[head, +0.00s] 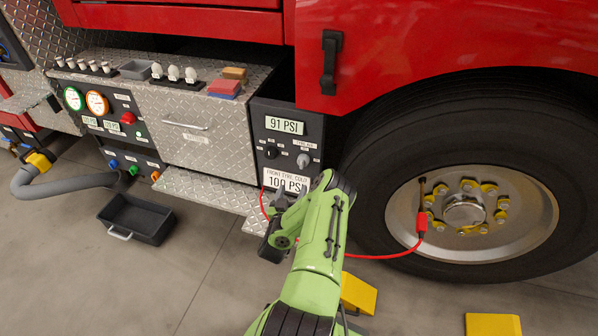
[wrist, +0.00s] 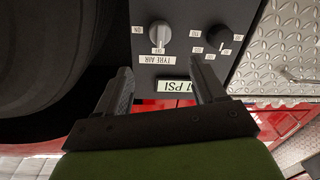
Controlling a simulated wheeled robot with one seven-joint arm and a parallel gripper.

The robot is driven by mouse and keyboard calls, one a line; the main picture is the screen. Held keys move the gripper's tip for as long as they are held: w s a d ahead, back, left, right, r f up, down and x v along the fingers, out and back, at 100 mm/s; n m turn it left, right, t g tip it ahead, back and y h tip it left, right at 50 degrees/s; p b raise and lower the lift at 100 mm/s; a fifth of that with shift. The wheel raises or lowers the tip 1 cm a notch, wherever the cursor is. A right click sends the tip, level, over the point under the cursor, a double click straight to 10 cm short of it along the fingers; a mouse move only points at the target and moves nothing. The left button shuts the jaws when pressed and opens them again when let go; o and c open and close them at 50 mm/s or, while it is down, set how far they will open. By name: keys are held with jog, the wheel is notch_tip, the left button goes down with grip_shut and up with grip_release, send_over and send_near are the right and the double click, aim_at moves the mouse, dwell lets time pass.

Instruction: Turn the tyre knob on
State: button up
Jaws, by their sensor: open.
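The tyre knob is the light grey knob (head: 303,160) at the right of the dark panel (head: 317,130) by the front wheel. In the upside-down wrist view, the grey knob (wrist: 160,35) sits beside the TYRE AIR label (wrist: 163,59). Its grip bar stands roughly upright there, with an ON mark to its left. My gripper (wrist: 160,72) is open and empty, its two fingers apart and short of the knob in that view. In the head view, my gripper (head: 277,203) is in front of the panel's lower part, below the knob, partly hidden by my arm.
A black knob (head: 271,152) is beside the tyre knob. Above is a 91 PSI display (head: 284,125); below, a 100 PSI label (head: 285,181). A red hose (head: 385,256) runs to the wheel (head: 465,213). A step (head: 210,189) projects at left.

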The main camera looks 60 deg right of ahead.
aim_at(301, 165)
jog(key=b+x, duration=0.4)
jog(key=x, duration=0.9)
jog(key=shift+w+d+b, duration=0.1)
jog(key=shift+d+b, duration=0.05)
jog(key=shift+b, duration=0.2)
jog(key=shift+c, duration=0.4)
jog(key=c, duration=1)
